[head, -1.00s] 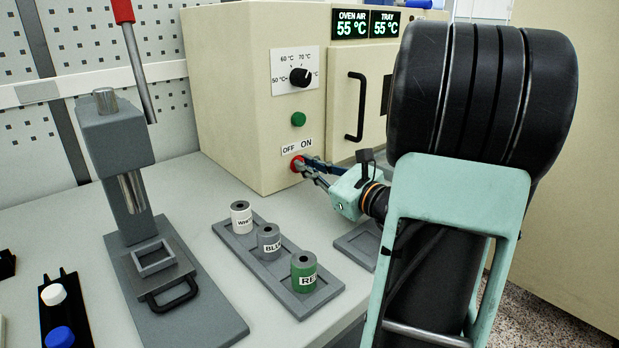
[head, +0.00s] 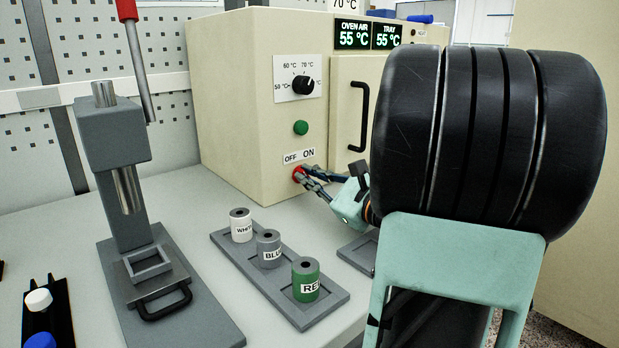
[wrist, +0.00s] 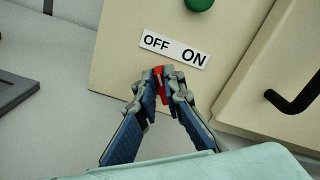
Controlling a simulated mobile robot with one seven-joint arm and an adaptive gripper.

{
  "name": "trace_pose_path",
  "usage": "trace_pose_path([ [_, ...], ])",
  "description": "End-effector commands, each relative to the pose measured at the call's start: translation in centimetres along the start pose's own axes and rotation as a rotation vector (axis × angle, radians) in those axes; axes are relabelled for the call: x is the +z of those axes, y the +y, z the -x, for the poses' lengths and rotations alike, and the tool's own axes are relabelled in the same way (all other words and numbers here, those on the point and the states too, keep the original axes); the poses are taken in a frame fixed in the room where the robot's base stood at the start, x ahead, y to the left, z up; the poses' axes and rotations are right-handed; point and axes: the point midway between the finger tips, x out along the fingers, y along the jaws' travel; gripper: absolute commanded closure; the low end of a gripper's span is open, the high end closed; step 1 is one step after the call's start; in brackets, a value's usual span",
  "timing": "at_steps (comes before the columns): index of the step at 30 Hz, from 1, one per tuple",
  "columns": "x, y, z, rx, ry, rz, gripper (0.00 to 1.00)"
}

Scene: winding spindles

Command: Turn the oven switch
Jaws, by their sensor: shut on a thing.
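The oven (head: 240,110) is a cream box with OVEN AIR and TRAY displays, both reading 55 °C. Its red switch (head: 298,174) sits low on the front face, just below the OFF/ON label (head: 298,157). My gripper (head: 303,176) is at the switch with its fingers closed around it. In the wrist view, my gripper (wrist: 162,74) has both fingertips on the red switch (wrist: 158,73), below the OFF/ON label (wrist: 173,49). The fingers hide most of the switch, so I cannot tell which way it points.
A dial (head: 302,85) and a green button (head: 301,128) are above the switch. The oven door handle (head: 358,117) is to its right. A rack (head: 232,250) with white, blue and red-labelled spools stands in front. A grey press (head: 112,140) stands at left.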

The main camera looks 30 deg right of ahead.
Motion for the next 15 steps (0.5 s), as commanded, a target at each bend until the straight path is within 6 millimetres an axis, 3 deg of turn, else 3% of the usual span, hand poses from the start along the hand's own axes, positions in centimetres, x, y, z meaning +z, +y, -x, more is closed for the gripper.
trace_pose_path([
  [2, -0.14, 0.07, 0.05, 0.001, 0.003, 0.0, 1.0],
  [3, -0.15, 0.06, 0.05, 0.001, 0.003, 0.0, 0.89],
  [7, -0.12, 0.05, 0.04, 0.001, 0.002, 0.0, 0.75],
  [15, -0.06, 0.02, 0.05, 0.0, 0.001, 0.0, 0.74],
])
